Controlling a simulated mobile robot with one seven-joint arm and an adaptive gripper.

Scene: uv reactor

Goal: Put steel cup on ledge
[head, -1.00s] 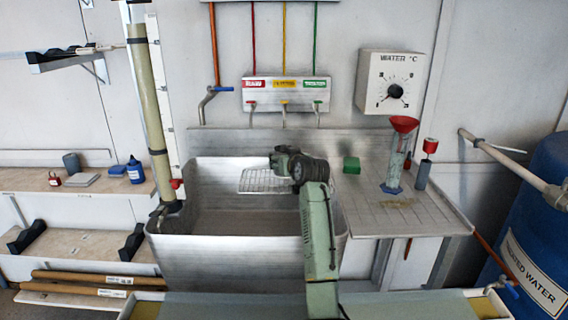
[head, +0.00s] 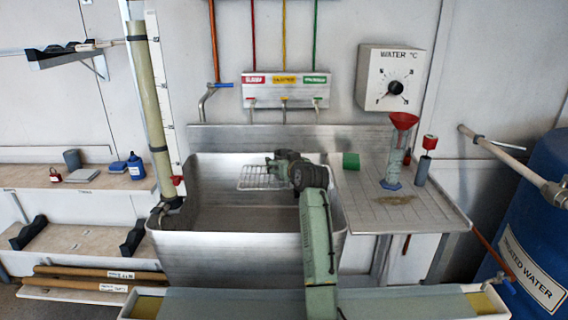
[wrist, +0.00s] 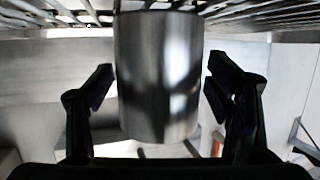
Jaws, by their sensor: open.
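The steel cup (wrist: 158,80) is a shiny metal cylinder in the middle of the wrist view. It stands between the two fingers of my gripper (wrist: 160,88), with a visible gap on each side. The fingers are open. The cup's end at the picture's top meets the wire rack (wrist: 60,14). In the head view my gripper (head: 278,166) is over the same rack (head: 252,183) at the sink's back, and the cup cannot be made out behind my arm. Which surface is the ledge is unclear; a wooden shelf (head: 30,178) is on the left wall.
The metal sink (head: 230,245) lies under my arm.

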